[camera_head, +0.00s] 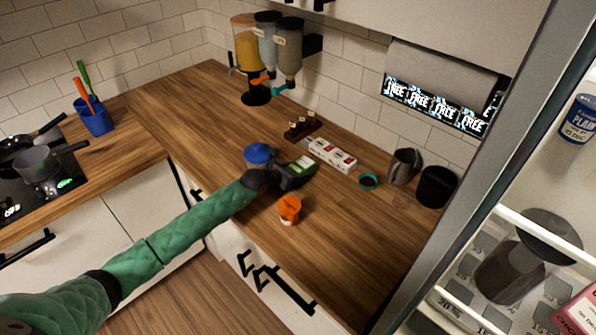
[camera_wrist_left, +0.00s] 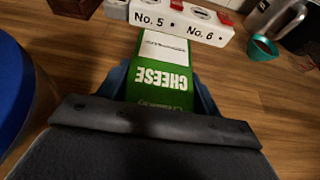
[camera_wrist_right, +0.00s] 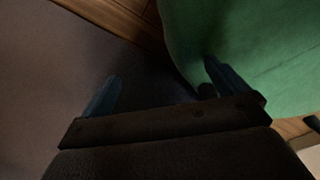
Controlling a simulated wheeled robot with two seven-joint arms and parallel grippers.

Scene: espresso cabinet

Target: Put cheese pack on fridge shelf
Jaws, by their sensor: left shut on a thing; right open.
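The cheese pack (camera_wrist_left: 162,78) is a green box with a white panel and the word CHEESE, upside down in the left wrist view. In the head view the cheese pack (camera_head: 303,165) shows at the tip of my left arm, low over the wooden counter. My left gripper (camera_head: 296,176) is shut on it; in the left wrist view the fingers flank the pack. I cannot tell if the pack touches the counter. My right gripper (camera_wrist_right: 160,95) is open and empty, beside my green arm sleeve. The fridge shelf (camera_head: 540,230) is at the right, with its door open.
A white numbered holder (camera_head: 332,155) stands just behind the pack. A blue-lidded jar (camera_head: 258,156) and an orange cup (camera_head: 289,210) are close to my left gripper. A dark canister (camera_head: 436,186) stands near the fridge edge. A grey container (camera_head: 508,272) occupies the fridge.

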